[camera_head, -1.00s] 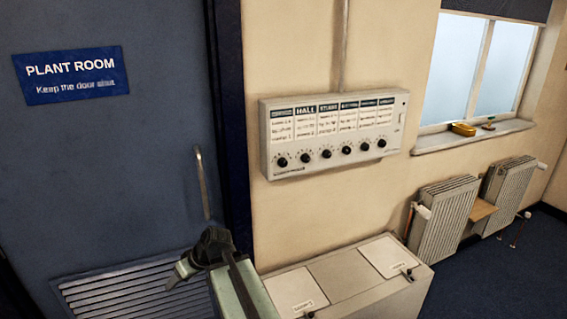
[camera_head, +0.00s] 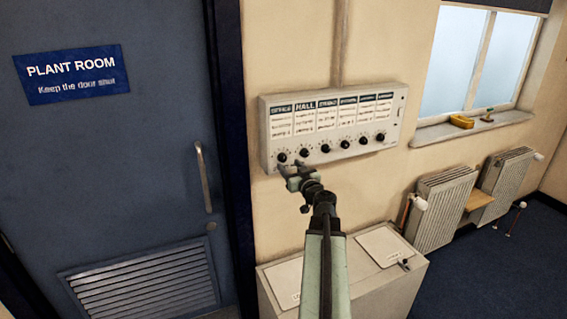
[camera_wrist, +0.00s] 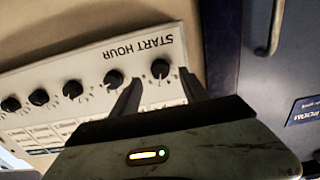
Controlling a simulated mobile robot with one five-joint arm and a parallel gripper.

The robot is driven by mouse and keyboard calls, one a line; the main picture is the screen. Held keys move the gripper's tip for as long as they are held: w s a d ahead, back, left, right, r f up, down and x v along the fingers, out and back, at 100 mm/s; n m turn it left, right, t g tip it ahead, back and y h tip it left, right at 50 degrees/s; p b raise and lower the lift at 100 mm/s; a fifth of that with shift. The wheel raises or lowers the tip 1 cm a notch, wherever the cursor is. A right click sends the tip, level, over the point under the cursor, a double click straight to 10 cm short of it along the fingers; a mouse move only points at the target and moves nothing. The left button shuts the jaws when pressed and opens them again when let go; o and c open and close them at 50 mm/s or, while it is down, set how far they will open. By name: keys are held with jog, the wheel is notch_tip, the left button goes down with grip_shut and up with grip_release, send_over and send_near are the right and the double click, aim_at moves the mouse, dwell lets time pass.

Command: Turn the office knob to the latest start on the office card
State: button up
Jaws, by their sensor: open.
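The white control panel (camera_head: 330,128) on the wall carries a row of cards over a row of black knobs. The office card (camera_head: 281,121) is at the far left; its small print is too blurred to read. The office knob (camera_head: 282,157) is below it; the wrist view shows it upside down as the rightmost knob (camera_wrist: 160,68). My gripper (camera_head: 287,170) is open and empty at the panel's lower left. In the wrist view its two fingers (camera_wrist: 162,78) point at the office knob, one to each side, the knob just beyond the tips. I cannot tell the exact gap.
The hall knob (camera_head: 304,153) is close beside the office knob. A pale cabinet (camera_head: 385,285) stands below the panel. The blue plant room door (camera_head: 110,190) with its handle (camera_head: 203,177) is at left. Radiators (camera_head: 442,212) and a window sill (camera_head: 470,127) are at right.

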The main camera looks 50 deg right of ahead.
aim_at(284, 160)
jog(key=x, duration=0.4)
jog(key=shift+w+d, duration=0.15)
jog(key=shift+w, duration=0.2)
jog(key=shift+c, duration=0.3)
